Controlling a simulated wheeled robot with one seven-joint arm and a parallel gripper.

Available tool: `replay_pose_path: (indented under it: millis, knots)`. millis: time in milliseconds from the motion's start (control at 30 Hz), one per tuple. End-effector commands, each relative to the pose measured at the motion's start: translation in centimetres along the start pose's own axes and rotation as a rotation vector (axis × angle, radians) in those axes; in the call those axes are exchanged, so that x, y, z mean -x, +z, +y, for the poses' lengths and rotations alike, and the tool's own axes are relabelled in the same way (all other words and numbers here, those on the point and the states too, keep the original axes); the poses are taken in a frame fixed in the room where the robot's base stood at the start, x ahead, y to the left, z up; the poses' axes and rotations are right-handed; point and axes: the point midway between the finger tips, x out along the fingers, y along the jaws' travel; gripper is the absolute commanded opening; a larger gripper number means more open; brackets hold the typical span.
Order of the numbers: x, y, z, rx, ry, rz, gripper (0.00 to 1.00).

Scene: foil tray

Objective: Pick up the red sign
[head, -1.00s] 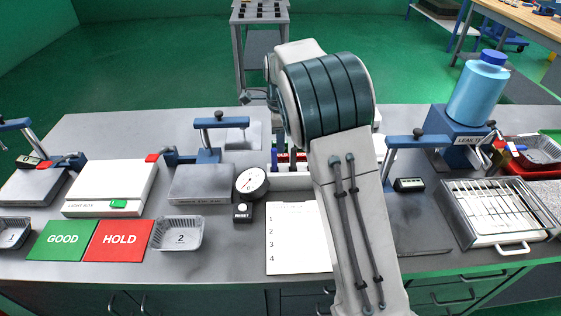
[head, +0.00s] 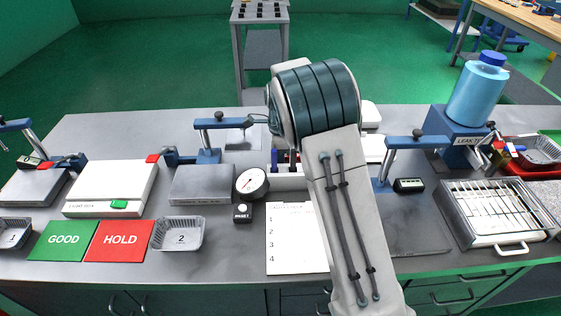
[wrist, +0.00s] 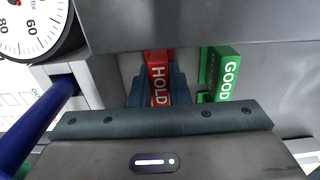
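A red block lettered HOLD (wrist: 159,80) stands in a blue holder (wrist: 136,95) near the middle of the wrist view. A green block lettered GOOD (wrist: 227,76) stands just to its right. My gripper (wrist: 160,122) shows as a dark teal bar with screws along the lower part of the wrist view, just below the red block. Its fingertips are not clearly seen, so I cannot tell its opening or any contact. In the head view my arm hides my gripper and these blocks. A flat red HOLD mat (head: 119,241) lies on the bench at the left there.
A round dial gauge (head: 251,184) stands left of my arm. It is at the upper left in the wrist view (wrist: 30,25), above a blue rod (wrist: 45,125). A numbered white sheet (head: 290,250) lies in front. A clamp station (head: 410,215) stands right of my arm.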

Motion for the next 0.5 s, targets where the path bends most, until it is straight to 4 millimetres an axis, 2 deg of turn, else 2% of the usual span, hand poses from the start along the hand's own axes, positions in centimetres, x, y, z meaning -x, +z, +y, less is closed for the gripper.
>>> replay_pose_path:
  millis: [333, 500]
  knots:
    - [0.11, 0.01, -0.02, 0.0, -0.001, 0.0, 0.0]
    - [1.01, 0.04, -0.07, 0.001, -0.003, 0.0, 0.0]
